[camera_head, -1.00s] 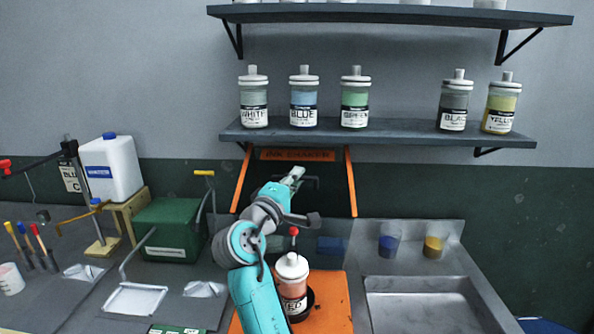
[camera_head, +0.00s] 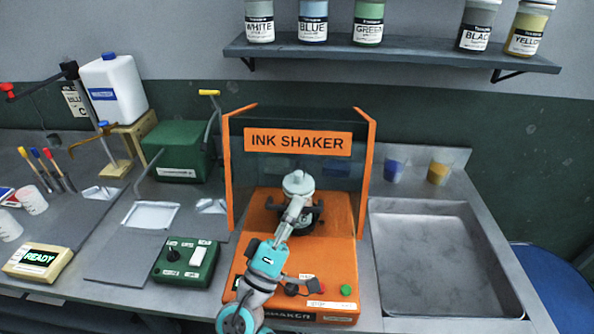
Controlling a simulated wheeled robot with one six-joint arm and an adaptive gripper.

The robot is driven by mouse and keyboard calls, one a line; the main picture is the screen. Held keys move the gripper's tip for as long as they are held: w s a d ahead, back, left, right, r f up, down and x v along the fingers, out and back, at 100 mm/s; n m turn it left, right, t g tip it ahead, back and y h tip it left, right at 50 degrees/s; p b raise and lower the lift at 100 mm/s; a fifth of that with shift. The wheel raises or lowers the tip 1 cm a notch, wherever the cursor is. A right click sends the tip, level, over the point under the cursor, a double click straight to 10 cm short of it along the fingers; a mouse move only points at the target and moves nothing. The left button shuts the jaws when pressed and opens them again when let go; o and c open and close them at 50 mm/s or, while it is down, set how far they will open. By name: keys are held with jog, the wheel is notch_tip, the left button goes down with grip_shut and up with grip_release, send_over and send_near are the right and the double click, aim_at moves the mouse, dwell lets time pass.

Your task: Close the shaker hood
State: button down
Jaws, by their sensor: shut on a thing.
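The shaker hood (camera_head: 297,141) has orange side edges, a clear panel and an orange INK SHAKER sign facing me. It stands lowered over the orange shaker base (camera_head: 255,262). I cannot tell whether its lower edge touches the base. A jar with a white lid (camera_head: 298,183) shows through the panel; its lower part is hidden behind my gripper. My gripper (camera_head: 296,208) is at the hood's front, low in the middle. It appears shut on the hood's dark handle (camera_head: 317,210), partly hidden by the gripper.
Red and green buttons (camera_head: 345,290) sit on the base's front. A green control box (camera_head: 186,262) and a READY display (camera_head: 38,259) stand to the left. A metal sink (camera_head: 440,255) lies to the right. A shelf of ink jars (camera_head: 390,51) hangs above.

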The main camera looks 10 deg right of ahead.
notch_tip(320, 180, down, 6)
jog(key=s+a, duration=0.1)
jog(key=s, duration=0.1)
jog(key=shift+s, duration=0.4)
jog(key=c, duration=1.5)
grip_release()
jog(key=shift+r, duration=0.1)
jog(key=v, duration=1.2)
